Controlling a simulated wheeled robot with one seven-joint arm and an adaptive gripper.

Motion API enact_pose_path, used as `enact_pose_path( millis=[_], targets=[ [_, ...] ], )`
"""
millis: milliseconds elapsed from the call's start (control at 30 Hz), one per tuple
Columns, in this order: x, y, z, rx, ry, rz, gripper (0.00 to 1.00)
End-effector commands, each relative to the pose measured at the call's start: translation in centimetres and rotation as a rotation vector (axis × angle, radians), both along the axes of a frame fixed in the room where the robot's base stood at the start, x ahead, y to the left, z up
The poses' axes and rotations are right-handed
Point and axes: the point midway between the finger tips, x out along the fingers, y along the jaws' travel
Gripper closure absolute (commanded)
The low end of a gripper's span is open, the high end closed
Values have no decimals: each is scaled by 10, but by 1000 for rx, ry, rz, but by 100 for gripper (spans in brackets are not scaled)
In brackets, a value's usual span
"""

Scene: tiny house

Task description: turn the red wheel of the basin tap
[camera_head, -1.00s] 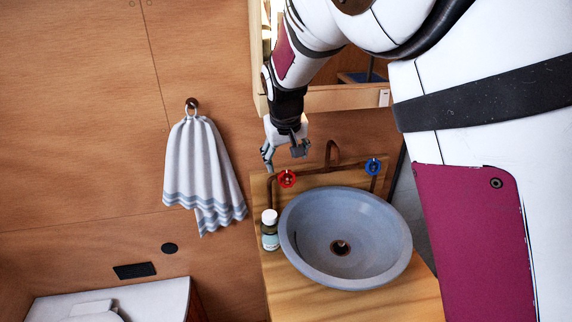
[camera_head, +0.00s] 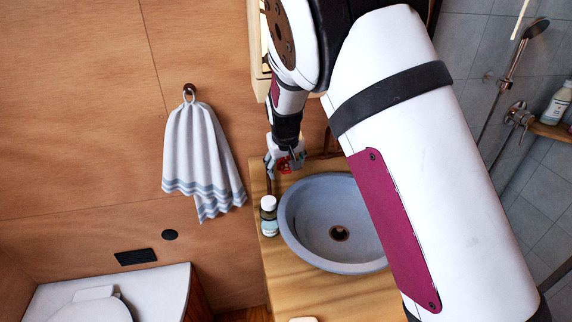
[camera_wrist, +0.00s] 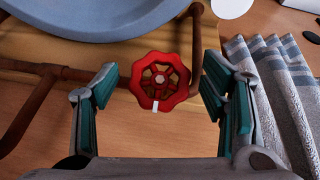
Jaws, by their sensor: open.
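The red wheel (camera_wrist: 160,80) of the basin tap sits on a copper pipe (camera_wrist: 196,40). In the wrist view it lies centred between the two teal-padded fingers of my gripper (camera_wrist: 160,105). The fingers are open, with a gap on each side of the wheel. In the head view my gripper (camera_head: 285,166) is down at the wheel, and bits of red (camera_head: 284,163) show between its fingers. The blue wheel is hidden behind my arm in the head view.
The grey-blue basin (camera_head: 305,235) stands on a wooden counter (camera_head: 290,285). A small bottle with a white cap (camera_head: 269,216) stands left of it, close below my gripper. A striped towel (camera_head: 203,165) hangs on the wall to the left. A shower fitting (camera_head: 517,112) is at the right.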

Motion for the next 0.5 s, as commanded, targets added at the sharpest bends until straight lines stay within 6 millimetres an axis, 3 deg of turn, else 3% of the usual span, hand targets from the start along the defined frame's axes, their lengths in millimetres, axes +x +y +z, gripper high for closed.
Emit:
enact_pose_path(
  millis=[33,233,500],
  targets=[
    [0,0,0,0,0,0,36],
    [0,0,0,0,0,0,81],
    [-1,0,0,-11,-1,5,83]
  ],
)
